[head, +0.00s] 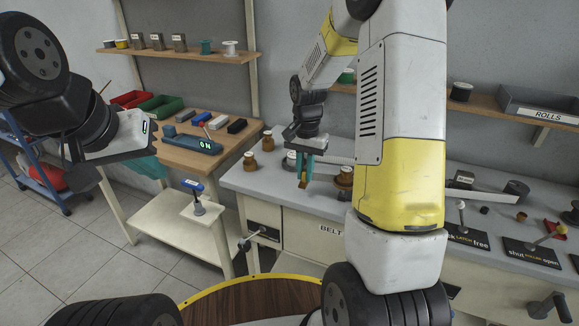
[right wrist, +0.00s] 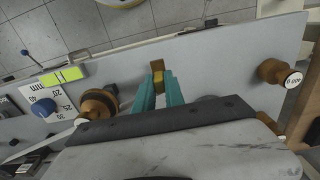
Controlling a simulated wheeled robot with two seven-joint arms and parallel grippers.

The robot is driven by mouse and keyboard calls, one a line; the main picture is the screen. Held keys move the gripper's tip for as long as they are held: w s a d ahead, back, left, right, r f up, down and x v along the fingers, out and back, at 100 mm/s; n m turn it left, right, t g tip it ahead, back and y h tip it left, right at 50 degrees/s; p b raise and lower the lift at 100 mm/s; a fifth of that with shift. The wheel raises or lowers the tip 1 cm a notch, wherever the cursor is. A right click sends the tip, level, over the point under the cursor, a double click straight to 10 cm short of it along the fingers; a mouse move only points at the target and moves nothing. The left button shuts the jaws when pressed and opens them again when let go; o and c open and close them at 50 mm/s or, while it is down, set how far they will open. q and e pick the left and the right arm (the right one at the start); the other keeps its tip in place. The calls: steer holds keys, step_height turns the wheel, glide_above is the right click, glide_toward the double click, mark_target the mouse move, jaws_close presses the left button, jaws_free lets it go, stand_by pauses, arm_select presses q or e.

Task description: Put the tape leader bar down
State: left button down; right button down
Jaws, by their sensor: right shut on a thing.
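My right gripper (head: 305,166) has teal fingers that point down over the grey bench. In the right wrist view its fingers (right wrist: 159,92) are shut on a small brass-coloured block, which I take as the tape leader bar (right wrist: 157,66). The bar shows between and just beyond the fingertips; its lower end is hard to see, so I cannot tell whether it touches the bench. My left gripper (head: 145,168) is at the left, in front of the wooden table, with its teal fingers partly hidden behind its own body.
The grey bench (head: 262,181) carries brown spools, one beside the right gripper (head: 345,177) and one farther left (head: 250,161). A yellow-green label block (right wrist: 64,75) lies near the bench edge. Levers with black plates (head: 531,254) stand at the right. The wooden table (head: 184,157) holds a display unit.

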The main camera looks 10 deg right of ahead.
steer(key=shift+w+a+f, duration=0.1)
steer(key=shift+w+a, duration=0.15)
steer(key=shift+w, duration=0.3)
steer(key=shift+w+a+f, duration=0.1)
steer(key=shift+w+a, duration=0.1)
steer(key=shift+w, duration=0.35)
steer(key=shift+w+a+f, duration=0.1)
steer(key=shift+w+f, duration=0.05)
steer(key=shift+f, duration=1.55)
steer(key=c, duration=1.4)
jaws_free()
steer(key=shift+f, duration=0.1)
